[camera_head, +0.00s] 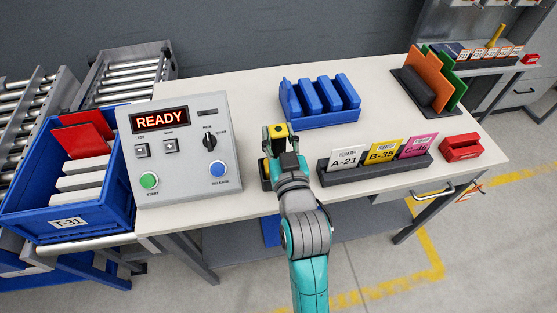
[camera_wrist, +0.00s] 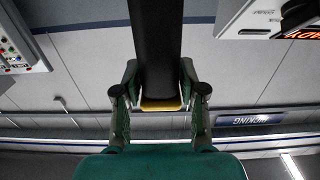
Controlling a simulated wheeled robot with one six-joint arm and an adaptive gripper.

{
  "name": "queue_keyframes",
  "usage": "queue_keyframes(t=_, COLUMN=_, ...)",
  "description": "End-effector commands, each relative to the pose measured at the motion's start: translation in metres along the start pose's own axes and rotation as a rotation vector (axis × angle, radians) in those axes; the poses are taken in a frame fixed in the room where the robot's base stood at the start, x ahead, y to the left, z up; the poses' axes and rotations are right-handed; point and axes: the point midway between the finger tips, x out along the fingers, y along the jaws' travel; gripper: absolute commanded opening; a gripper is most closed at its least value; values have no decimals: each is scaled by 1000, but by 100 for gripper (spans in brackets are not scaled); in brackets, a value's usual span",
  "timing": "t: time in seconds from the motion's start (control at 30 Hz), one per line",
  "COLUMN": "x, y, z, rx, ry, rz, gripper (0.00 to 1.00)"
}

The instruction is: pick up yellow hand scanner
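The yellow hand scanner (camera_head: 279,130) shows a yellow top in the head view, above the front part of the white table. In the wrist view, its long black body and yellow edge (camera_wrist: 160,105) lie between my two fingers. My gripper (camera_head: 277,146) is at the scanner, with a finger against each side of the body, and looks shut on it. My wrist and fingers hide much of the scanner in the head view. I cannot tell whether it touches the table.
A grey control box (camera_head: 186,190) reading READY stands to the left. A blue rack (camera_head: 318,118) is behind on the right. A card holder (camera_head: 375,171) and a red block (camera_head: 461,147) stand to the right. A blue bin (camera_head: 30,228) is at far left.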

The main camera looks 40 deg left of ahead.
Motion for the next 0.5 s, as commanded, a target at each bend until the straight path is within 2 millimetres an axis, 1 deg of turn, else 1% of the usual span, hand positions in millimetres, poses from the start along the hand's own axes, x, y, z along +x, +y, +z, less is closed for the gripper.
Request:
queue_keyframes(t=0.37, x=0, y=0, z=-2, rx=0, ry=2, rz=0, gripper=0)
queue_keyframes(t=0.47, x=0, y=0, z=-10, rx=-1, ry=3, rz=0, gripper=0)
queue_keyframes(t=0.5, x=0, y=0, z=-16, rx=-1, ry=5, rz=0, gripper=0)
